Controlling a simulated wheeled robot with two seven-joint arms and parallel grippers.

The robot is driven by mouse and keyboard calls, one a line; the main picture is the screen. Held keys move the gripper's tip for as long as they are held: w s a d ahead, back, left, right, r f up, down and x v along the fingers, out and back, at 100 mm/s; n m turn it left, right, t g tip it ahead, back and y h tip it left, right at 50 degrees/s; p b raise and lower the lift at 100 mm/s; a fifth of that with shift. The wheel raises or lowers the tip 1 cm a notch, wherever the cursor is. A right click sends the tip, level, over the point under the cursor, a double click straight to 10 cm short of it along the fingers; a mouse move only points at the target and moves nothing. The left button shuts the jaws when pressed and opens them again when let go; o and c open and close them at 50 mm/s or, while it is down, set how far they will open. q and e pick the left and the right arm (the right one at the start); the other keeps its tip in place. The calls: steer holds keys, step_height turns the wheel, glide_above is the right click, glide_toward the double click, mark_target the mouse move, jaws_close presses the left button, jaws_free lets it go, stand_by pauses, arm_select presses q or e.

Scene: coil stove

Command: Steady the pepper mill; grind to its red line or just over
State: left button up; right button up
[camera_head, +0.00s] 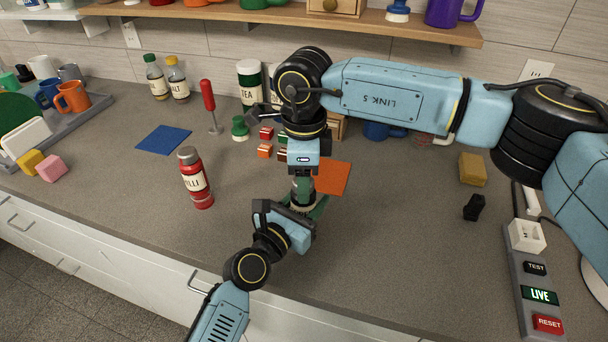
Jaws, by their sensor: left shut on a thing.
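The pepper mill (303,190), a small green upright body, stands on the counter near the middle, mostly hidden by my two grippers. My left gripper (293,211) comes from the front left and is shut on its lower part. My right gripper (303,172) points straight down over the mill's top. Its fingers are hidden or too small to make out, so I cannot tell whether they are closed on the top. No red line on the mill can be made out.
An orange mat (333,178) lies just behind right, and a blue mat (163,140) farther left. Small blocks (265,151) sit behind. A switch panel (537,290) is at right. The front counter is clear.

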arm_select(q)
steer(key=shift+f, duration=0.1)
arm_select(e)
step_height(320, 180, up, 12)
stand_by(0.6)
stand_by(0.4)
arm_select(q)
steer(key=o, duration=1.1)
